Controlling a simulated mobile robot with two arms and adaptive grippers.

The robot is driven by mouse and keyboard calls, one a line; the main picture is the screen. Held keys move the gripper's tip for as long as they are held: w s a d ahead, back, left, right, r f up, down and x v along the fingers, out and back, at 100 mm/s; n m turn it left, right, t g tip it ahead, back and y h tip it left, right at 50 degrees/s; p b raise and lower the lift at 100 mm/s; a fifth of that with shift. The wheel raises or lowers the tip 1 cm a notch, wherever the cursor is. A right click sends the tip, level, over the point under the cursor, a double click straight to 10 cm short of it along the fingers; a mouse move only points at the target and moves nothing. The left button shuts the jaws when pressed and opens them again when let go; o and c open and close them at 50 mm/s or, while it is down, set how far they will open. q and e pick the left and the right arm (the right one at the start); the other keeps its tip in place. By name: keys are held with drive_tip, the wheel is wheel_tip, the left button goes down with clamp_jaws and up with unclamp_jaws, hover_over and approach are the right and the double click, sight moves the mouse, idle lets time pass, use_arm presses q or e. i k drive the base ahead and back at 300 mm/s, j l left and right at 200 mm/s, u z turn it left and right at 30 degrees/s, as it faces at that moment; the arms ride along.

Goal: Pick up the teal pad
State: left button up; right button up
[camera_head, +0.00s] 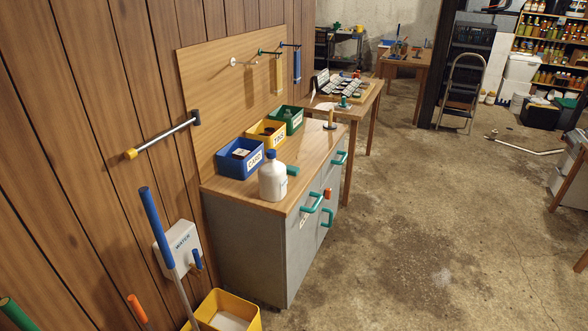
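A small teal block-like thing (293,171), perhaps the teal pad, lies on the wooden top of the grey cabinet (250,195), just right of a white bottle with a blue cap (273,182). It is too small to tell its exact shape. Another teal thing (344,102) stands on the wooden table behind the cabinet. Teal handles (312,204) are fixed to the cabinet front. Neither of my grippers is in view.
Blue (240,159), yellow (266,133) and green (288,119) bins line the cabinet's back edge by a wooden board. A yellow bin (246,309) and a blue-gripped pole (156,226) stand at front left. The concrete floor (430,230) right of the cabinet is largely clear.

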sight(293, 170)
drive_tip(key=i+l+u, duration=0.25)
drive_tip(key=i, duration=0.35)
drive_tip(key=i+l+u, duration=0.3)
drive_tip(key=i+l, duration=0.25)
